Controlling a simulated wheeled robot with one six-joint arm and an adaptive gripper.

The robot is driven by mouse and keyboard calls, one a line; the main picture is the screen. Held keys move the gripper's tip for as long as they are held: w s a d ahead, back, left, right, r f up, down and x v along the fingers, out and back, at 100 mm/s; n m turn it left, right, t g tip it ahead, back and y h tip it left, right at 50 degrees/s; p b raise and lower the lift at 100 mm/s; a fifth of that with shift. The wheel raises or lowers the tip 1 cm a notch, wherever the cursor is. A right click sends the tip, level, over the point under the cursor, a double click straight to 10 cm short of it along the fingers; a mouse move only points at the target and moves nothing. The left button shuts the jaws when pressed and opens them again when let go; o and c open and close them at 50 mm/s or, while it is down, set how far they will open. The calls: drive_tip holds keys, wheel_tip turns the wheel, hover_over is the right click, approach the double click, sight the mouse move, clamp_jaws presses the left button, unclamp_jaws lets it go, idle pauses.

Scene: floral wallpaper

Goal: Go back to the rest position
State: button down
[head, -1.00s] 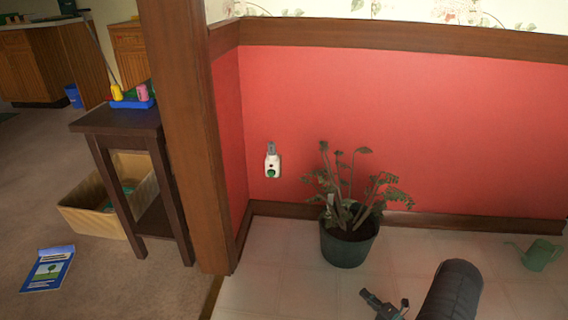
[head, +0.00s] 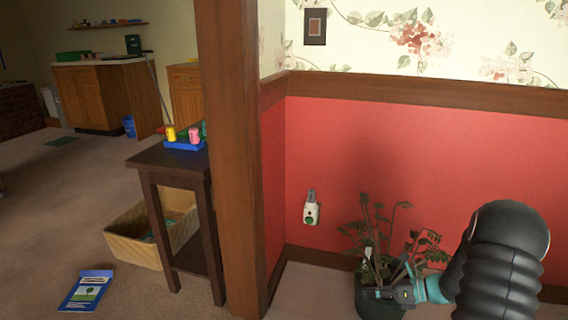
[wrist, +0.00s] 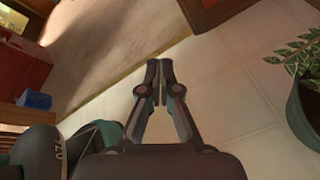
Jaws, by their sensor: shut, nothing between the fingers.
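My gripper (head: 372,293) shows low on the right in the head view, in front of the potted plant. In the wrist view my gripper (wrist: 159,68) has its fingertips together with nothing between them, over pale floor tiles. My black ribbed arm (head: 500,262) stands at the right of the head view and covers part of the plant's surroundings. The potted plant (head: 370,307) stands by the red wall in a dark green pot, partly hidden by my gripper. The pot (wrist: 300,120) also shows at the right edge of the wrist view, apart from my fingers.
A wooden post (head: 232,160) divides the tiled corner from the carpeted room. A dark side table (head: 165,158) holds a blue tray with coloured items. A box (head: 130,235) stands beside it, and a blue booklet (head: 88,290) lies on open carpet. A plug-in device (head: 311,212) sits on the wall.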

drive_tip(key=s+a+r+n+g+h+p, duration=0.1)
drive_tip(key=s+a+r+n+h, duration=0.1)
drive_tip(key=s+a+r+n, duration=0.25)
drive_tip(key=s+a+r+n+g+h+p, duration=0.1)
drive_tip(key=s+a+r+n+g+h, duration=0.1)
drive_tip(key=s+r+n, duration=0.45)
drive_tip(key=s+a+r+n+g+h, duration=0.1)
drive_tip(key=s+a+r+n+h, duration=0.15)
drive_tip(key=r, duration=0.55)
drive_tip(key=s+r+n+t+h+p, duration=0.3)
drive_tip(key=s+r+n+t+h, duration=0.2)
drive_tip(key=s+r+n, duration=0.6)
drive_tip(key=shift+s+r+n+h, duration=0.15)
drive_tip(key=shift+s+n+h, duration=0.5)
drive_tip(key=shift+s+n, duration=1.25)
drive_tip(key=shift+s, duration=0.1)
